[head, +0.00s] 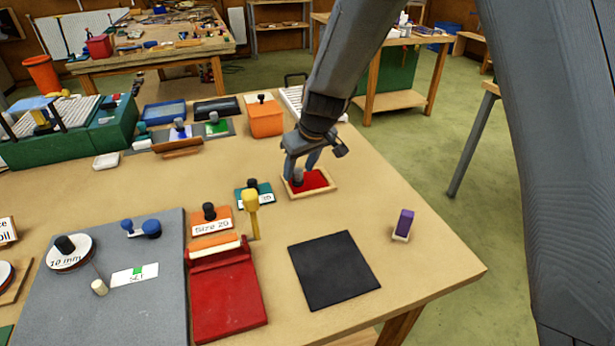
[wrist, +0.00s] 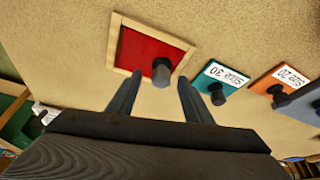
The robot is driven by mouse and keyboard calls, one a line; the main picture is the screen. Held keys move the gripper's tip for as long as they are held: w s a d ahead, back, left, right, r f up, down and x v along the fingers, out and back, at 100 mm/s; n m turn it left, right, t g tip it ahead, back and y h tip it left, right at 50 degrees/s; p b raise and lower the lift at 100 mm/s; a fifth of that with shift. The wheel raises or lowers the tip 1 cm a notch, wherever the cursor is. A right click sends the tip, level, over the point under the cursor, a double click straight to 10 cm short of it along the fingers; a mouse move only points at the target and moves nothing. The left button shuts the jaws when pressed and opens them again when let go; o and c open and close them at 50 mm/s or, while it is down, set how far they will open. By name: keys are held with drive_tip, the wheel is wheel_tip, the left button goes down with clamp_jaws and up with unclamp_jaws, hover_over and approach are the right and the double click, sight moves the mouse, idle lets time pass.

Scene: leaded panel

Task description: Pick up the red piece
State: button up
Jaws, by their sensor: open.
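The red piece (head: 312,181) is a flat red square with a dark knob, lying in a shallow wooden frame (head: 324,192) near the right side of the table. In the wrist view the red piece (wrist: 141,53) lies just beyond my fingertips, with its dark knob (wrist: 161,70) between the lines of the two fingers. My gripper (head: 302,175) is open and empty, pointing down at the knob. In the wrist view my gripper (wrist: 158,82) has one finger on each side of the knob. I cannot tell whether either finger touches it.
A teal piece marked Size 30 (wrist: 222,77) and an orange piece marked Size 20 (head: 211,222) stand close by. A yellow-handled red device (head: 228,290), a black mat (head: 333,270) and a purple block (head: 403,223) are nearer the front. An orange box (head: 266,119) stands behind.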

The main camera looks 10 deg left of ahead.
sight(298, 170)
drive_tip(key=shift+x, duration=1)
drive_tip(key=c, duration=1.1)
drive_tip(key=shift+r, duration=0.15)
wheel_tip(298, 170, up, 10)
drive_tip(key=shift+f+b, duration=0.1)
drive_tip(key=shift+b, duration=0.9)
